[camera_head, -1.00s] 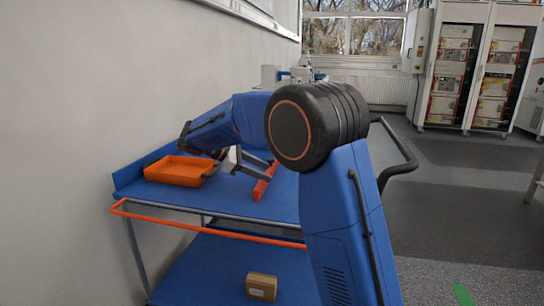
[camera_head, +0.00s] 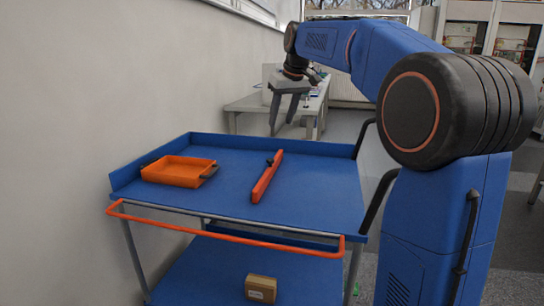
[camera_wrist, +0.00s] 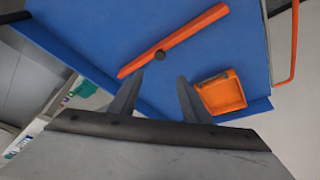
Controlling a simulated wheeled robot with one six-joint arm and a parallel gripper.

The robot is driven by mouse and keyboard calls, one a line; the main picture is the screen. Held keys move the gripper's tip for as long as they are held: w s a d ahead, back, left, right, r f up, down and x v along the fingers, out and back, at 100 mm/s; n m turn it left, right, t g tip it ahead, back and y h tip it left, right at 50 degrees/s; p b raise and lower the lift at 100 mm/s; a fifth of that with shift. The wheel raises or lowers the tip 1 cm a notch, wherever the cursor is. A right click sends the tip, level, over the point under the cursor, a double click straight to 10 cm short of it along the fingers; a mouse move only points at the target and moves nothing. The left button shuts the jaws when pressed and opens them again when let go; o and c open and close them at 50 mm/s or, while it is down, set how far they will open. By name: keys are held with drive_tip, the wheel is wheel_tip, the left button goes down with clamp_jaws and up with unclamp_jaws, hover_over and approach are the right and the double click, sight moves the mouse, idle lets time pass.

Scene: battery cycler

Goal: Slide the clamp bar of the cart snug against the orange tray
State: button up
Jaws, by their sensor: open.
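The orange tray (camera_head: 180,171) sits on the left of the cart's blue top (camera_head: 228,178), close to the raised left edge. The clamp bar (camera_head: 266,178), a long orange bar with a dark knob, lies on the top to the right of the tray, with a clear blue gap between them. My gripper (camera_head: 283,112) is open and empty, raised above the far side of the cart, its fingers pointing down. In the wrist view the gripper (camera_wrist: 156,92) shows two spread fingers, with the clamp bar (camera_wrist: 176,38) and the tray (camera_wrist: 222,92) beyond them.
An orange rail (camera_head: 230,234) runs along the cart's front. A small cardboard box (camera_head: 261,287) is on the lower shelf. A black handle (camera_head: 376,203) is at the cart's right. A grey bench (camera_head: 245,108) stands behind, and a wall (camera_head: 90,90) borders the left.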

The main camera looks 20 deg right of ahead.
sight(270, 159)
drive_tip(key=x, duration=1.7)
drive_tip(key=shift+f, duration=0.2)
